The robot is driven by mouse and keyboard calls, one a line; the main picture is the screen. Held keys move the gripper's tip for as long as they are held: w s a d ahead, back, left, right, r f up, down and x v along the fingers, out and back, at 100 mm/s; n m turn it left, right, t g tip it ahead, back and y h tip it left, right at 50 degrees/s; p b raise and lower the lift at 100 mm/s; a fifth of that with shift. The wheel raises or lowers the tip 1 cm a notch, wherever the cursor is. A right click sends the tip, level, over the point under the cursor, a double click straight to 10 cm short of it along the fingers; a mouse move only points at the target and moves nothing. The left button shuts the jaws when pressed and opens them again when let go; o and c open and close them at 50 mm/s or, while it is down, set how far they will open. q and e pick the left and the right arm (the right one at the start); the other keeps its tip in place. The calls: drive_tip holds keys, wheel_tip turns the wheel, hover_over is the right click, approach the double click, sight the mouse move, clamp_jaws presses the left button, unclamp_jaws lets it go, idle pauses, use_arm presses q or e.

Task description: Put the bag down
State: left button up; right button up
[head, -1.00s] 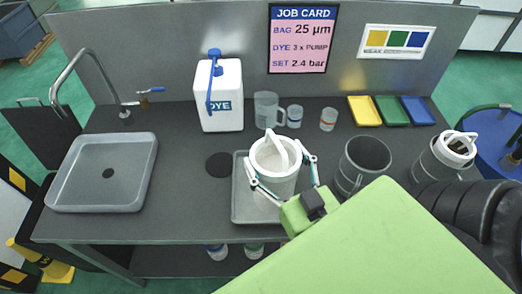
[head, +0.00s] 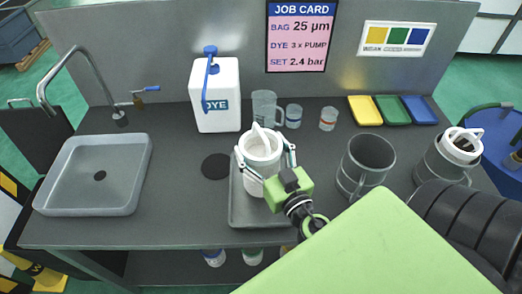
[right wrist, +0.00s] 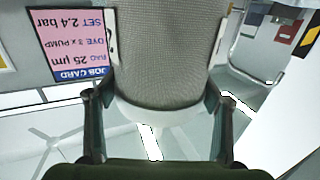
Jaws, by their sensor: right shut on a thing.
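The bag (head: 262,148) is a white, cup-shaped mesh filter bag with a white rim and a loop handle on top. My right gripper (head: 265,160) is shut on it just below the rim, with one finger on each side. The bag is upright over the grey tray (head: 240,213); I cannot tell whether its bottom touches the tray. In the right wrist view the grey mesh of the bag (right wrist: 168,50) and its pale rim lie between the two fingers (right wrist: 158,108). My left gripper is not in view.
Behind are a clear jug (head: 264,106), two small cups and the dye bottle (head: 216,100). A dark disc (head: 216,166) and sink (head: 97,178) lie left.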

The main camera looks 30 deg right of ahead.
drive_tip(key=shift+f, duration=1.05)
drive_tip(key=o, duration=1.6)
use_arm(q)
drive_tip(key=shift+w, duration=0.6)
use_arm(e)
drive_tip(key=shift+o, duration=0.2)
drive_tip(key=shift+r, duration=0.1)
